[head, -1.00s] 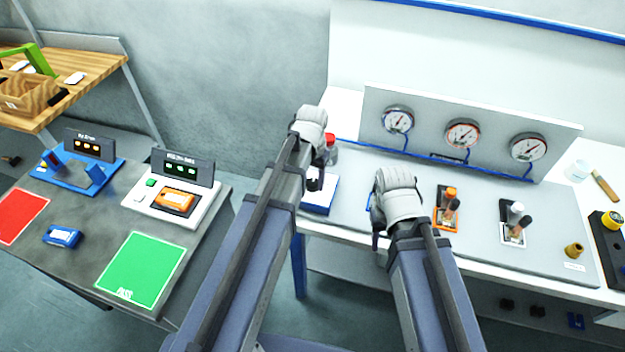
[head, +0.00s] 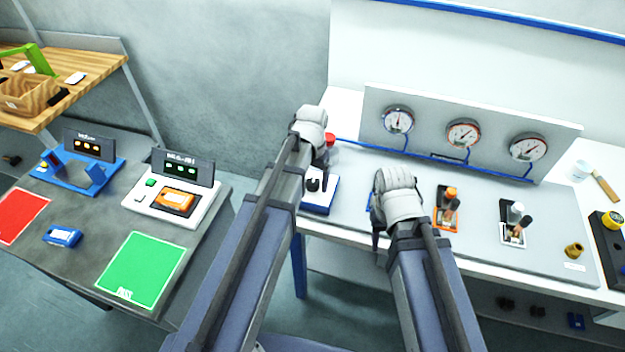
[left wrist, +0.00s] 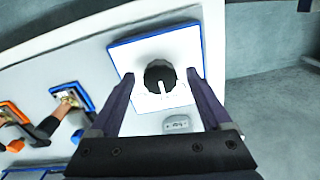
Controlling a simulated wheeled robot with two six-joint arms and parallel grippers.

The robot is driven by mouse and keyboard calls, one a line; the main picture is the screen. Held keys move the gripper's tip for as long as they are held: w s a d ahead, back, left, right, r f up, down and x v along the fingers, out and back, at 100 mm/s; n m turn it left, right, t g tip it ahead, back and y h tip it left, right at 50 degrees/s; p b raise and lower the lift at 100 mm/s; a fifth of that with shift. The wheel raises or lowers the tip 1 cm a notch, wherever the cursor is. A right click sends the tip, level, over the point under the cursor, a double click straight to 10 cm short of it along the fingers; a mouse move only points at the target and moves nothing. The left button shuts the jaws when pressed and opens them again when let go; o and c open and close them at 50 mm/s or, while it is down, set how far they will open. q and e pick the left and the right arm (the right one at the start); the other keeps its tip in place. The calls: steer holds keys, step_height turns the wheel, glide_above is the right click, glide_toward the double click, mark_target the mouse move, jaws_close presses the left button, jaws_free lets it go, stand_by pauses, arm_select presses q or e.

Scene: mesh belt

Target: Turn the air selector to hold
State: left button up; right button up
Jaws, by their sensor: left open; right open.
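The air selector is a black round knob (left wrist: 160,76) with a white pointer mark, on a white plate with a blue border (left wrist: 122,56). In the left wrist view the mark points toward the bottom of the picture. The knob also shows in the head view (head: 312,184), at the bench's left end. My left gripper (left wrist: 160,75) is open, its fingers on either side of the knob in the picture with gaps between. How far above the plate the tips are I cannot tell. My right gripper (head: 376,226) is open and empty, over the bench to the right.
Orange (head: 447,207) and white (head: 514,224) framed valves stand right of my right gripper. A red-topped item (head: 330,140) is just behind my left gripper. Three gauges (head: 463,134) stand on the back panel. A grey side table (head: 90,225) is at the left.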

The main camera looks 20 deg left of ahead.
mark_target(313, 184)
arm_select(q)
step_height(313, 184, up, 8)
steer(key=p, duration=0.8)
steer(key=shift+f, duration=0.1)
steer(key=shift+s+d+f+b, duration=0.2)
steer(key=shift+f+b, duration=0.05)
steer(key=shift+b, duration=0.1)
steer(key=s+d+f+b, duration=0.4)
steer(key=s+d, duration=0.1)
steer(key=s, duration=0.2)
steer(key=s+d+f+m+y+b, duration=0.1)
steer(key=s+d+f+b, duration=0.3)
steer(key=s, duration=0.3)
steer(key=shift+d+m, duration=0.3)
steer(key=shift+d, duration=0.25)
